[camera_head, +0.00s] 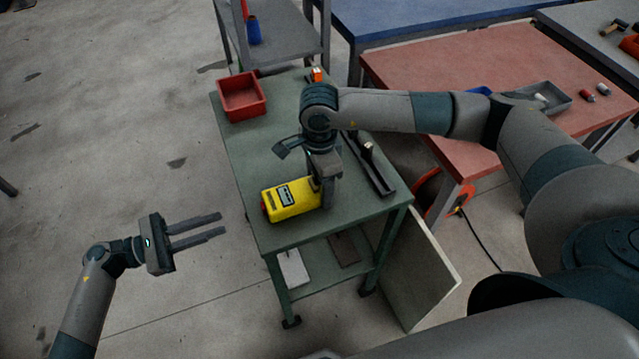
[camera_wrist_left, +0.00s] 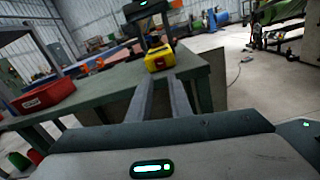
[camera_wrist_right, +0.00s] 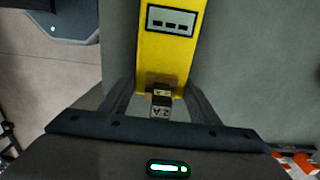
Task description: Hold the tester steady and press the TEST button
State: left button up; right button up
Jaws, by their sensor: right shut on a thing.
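The yellow tester (camera_head: 297,193) lies on the green table near its front left edge, with a grey display panel on top. It also shows in the left wrist view (camera_wrist_left: 157,58), where its near end has a small red spot, perhaps the button; no TEST label is readable. My right gripper (camera_head: 327,188) comes down from above and is shut on the tester's right end. The right wrist view shows the yellow body (camera_wrist_right: 168,62) reaching away from between its fingers. My left gripper (camera_head: 222,224) is open and empty, off the table's left side, its fingers pointing toward the tester.
A red bin (camera_head: 241,97) stands at the table's far left corner. A dark rail-like fixture (camera_head: 372,165) lies right of the tester. A red-topped table (camera_head: 430,70) with a grey tray (camera_head: 540,97) stands at the right. The floor around my left gripper is clear.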

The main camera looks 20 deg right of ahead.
pick_arm(q)
grip_shut()
dwell(1.6)
notch_tip(320, 180, up, 5)
jog(key=w+n+t, duration=0.2)
jog(key=n+t, duration=0.8)
jog(key=n, duration=0.1)
jog(key=s+a+f+n+t+y, duration=0.1)
jog(key=s+f+n+t+y, duration=0.1)
jog(key=f+n+y, duration=0.3)
jog(key=s+n+y, duration=0.1)
jog(key=n, duration=0.3)
jog(key=shift+s+n, duration=0.2)
jog(key=shift+n, duration=0.2)
